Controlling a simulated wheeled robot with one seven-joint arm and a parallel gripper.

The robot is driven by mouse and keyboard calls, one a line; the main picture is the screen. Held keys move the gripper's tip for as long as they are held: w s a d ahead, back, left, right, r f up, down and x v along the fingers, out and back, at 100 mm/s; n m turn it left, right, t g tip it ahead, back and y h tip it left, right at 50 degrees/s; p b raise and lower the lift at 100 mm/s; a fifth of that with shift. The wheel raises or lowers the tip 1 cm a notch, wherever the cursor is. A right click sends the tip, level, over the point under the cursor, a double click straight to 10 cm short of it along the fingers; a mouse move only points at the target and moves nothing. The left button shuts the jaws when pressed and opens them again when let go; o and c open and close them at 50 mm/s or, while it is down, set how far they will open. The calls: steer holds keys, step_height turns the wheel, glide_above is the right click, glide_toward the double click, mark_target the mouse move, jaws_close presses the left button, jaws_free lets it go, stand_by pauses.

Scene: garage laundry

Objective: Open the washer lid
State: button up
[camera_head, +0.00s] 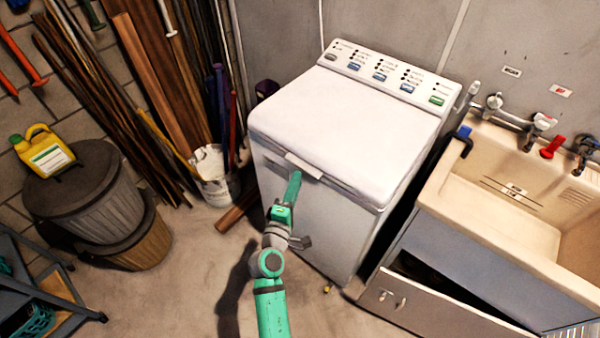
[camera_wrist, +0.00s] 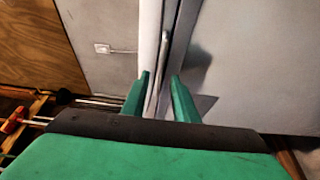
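The washer (camera_head: 330,220) is a white top-loader with a control panel along its back. Its lid (camera_head: 345,125) lies flat and closed, with a pale handle tab (camera_head: 303,166) at the front edge. My gripper (camera_head: 295,174) is in front of the washer, its tips close to the tab. In the wrist view, my gripper (camera_wrist: 160,76) has its two green fingers apart, with nothing clearly held between them. The lid's edge (camera_wrist: 148,35) and the washer's grey front (camera_wrist: 255,70) show beyond the fingers. I cannot tell whether a finger touches the tab.
A beige sink (camera_head: 490,200) with taps stands close on the washer's right, over a cabinet with a tilted front panel (camera_head: 430,305). A bucket (camera_head: 213,175) and leaning planks stand on the left, beside a lidded bin (camera_head: 75,190). Floor in front of the washer is mostly clear.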

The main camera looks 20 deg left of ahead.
mark_target(302, 169)
steer(key=shift+w, duration=2.45)
steer(key=shift+a, duration=0.1)
jaws_close()
